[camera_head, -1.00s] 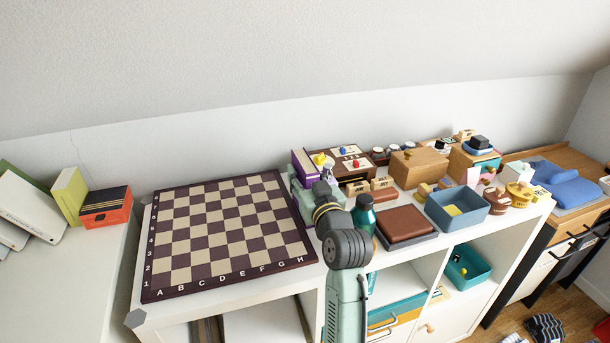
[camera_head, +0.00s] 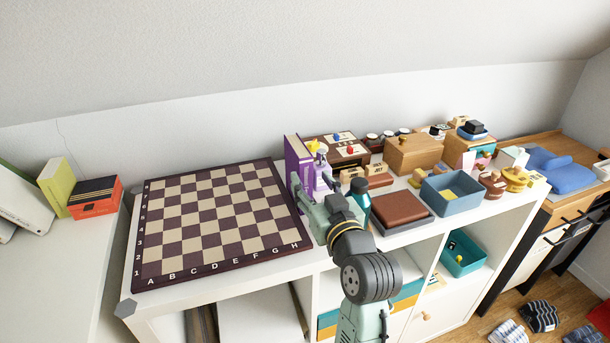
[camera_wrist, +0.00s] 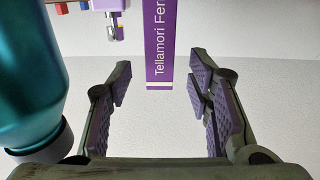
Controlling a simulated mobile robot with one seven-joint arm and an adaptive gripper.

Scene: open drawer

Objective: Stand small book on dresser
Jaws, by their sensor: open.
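A slim purple book (camera_head: 297,162) stands upright on the white shelf unit (camera_head: 222,288), just right of the chessboard. In the wrist view its purple spine (camera_wrist: 160,45), with white lettering, shows ahead between the open fingers. My gripper (camera_wrist: 160,78) is open and empty; its two padded fingers are spread to either side, short of the spine. In the head view my gripper (camera_head: 312,198) is close in front of the book and hides its lower part. I cannot tell which furniture is the dresser.
A teal bottle (camera_head: 359,198) stands close right of my gripper and looms at left in the wrist view (camera_wrist: 30,75). A chessboard (camera_head: 215,220) fills the left top. Boxes, a brown case (camera_head: 402,210) and a blue bin (camera_head: 452,192) crowd the right. Several books lean far left.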

